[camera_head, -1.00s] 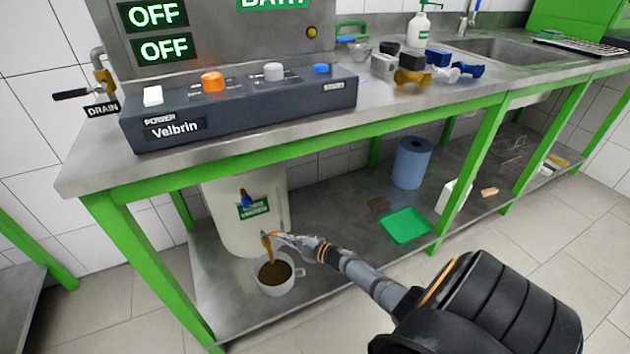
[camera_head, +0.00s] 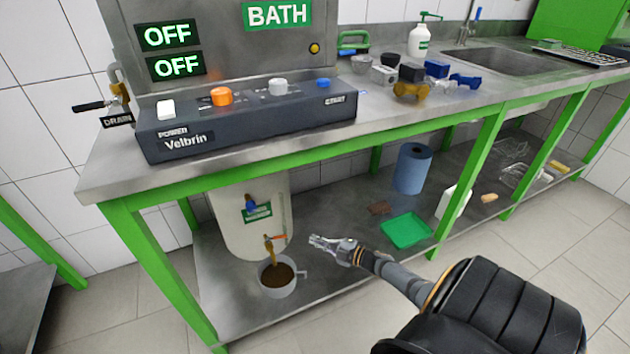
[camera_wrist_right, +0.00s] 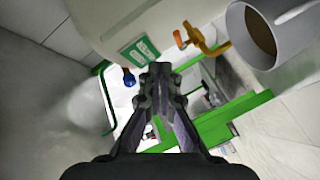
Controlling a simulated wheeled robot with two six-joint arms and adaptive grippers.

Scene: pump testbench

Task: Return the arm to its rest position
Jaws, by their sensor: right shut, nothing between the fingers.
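My right gripper (camera_head: 318,241) is shut and empty on the lower right of the tank, above the lower shelf. It is apart from the tap and the mug. In the right wrist view its fingers (camera_wrist_right: 161,70) are together with nothing between them. The white tank (camera_head: 250,220) has a brass tap with an orange lever (camera_head: 274,238). A grey mug (camera_head: 278,282) of brown liquid stands below the tap, which also shows in the right wrist view (camera_wrist_right: 205,42). My left gripper is not in view.
The lower shelf (camera_head: 345,270) holds a green tray (camera_head: 406,229), a blue roll (camera_head: 412,168) and a white container (camera_head: 452,203). A green table leg (camera_head: 150,270) stands to the left. The worktop above carries a control panel (camera_head: 245,125) and a sink (camera_head: 500,60).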

